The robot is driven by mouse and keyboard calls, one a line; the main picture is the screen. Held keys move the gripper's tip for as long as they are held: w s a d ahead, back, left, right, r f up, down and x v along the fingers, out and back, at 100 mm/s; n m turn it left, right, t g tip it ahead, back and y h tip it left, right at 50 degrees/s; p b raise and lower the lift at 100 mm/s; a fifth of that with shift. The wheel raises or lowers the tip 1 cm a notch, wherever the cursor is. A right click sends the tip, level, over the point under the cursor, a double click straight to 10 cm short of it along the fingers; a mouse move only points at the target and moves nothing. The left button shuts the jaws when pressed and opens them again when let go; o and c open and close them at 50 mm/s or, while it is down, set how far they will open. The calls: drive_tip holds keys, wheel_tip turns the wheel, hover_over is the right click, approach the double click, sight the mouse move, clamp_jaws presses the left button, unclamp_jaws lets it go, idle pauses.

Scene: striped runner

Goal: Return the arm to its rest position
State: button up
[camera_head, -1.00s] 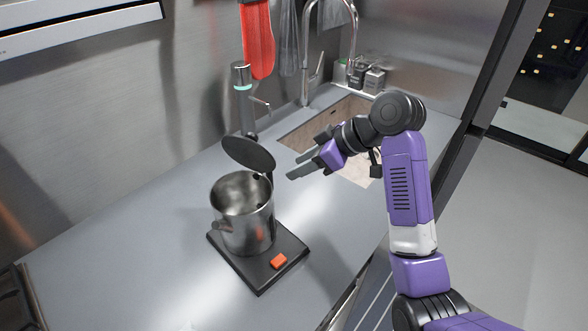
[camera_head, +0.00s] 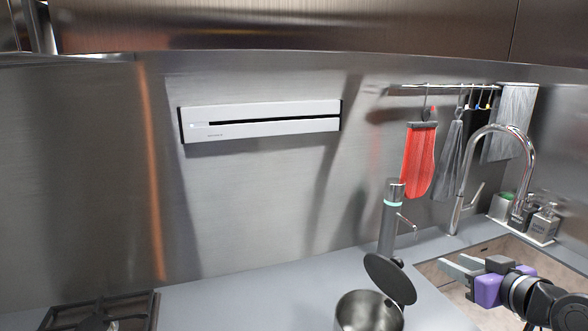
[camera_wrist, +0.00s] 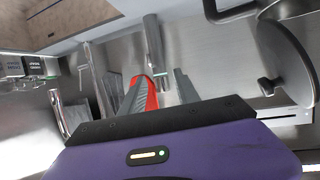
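My gripper (camera_head: 462,268) is at the lower right of the head view, beside the sink basin and to the right of the steel pot. Its two grey fingers look apart, with nothing between them. In the wrist view, the fingers (camera_wrist: 158,92) also stand apart, with a red cloth visible in the background. The purple gripper body fills the bottom of the wrist view. Most of my arm is outside the head view, cut off at the lower right corner.
A steel pot (camera_head: 368,312) with its dark lid (camera_head: 390,278) raised stands on the counter (camera_head: 235,295). A tall faucet (camera_head: 466,180), dispensers (camera_head: 543,222) and a hanging red mitt (camera_head: 420,160) are behind the sink. A stove (camera_head: 100,312) is at lower left.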

drive_tip(key=s+a+f, duration=0.4)
drive_tip(key=s, duration=1.1)
drive_tip(key=s+a+f+m+h, duration=0.1)
drive_tip(key=s+a+f, duration=0.3)
drive_tip(key=s, duration=1.2)
drive_tip(key=s+a+f+m+t+h, duration=0.1)
drive_tip(key=s+a+f, duration=0.4)
drive_tip(key=s, duration=1)
drive_tip(key=shift+s+a, duration=0.35)
drive_tip(key=shift+a, duration=0.35)
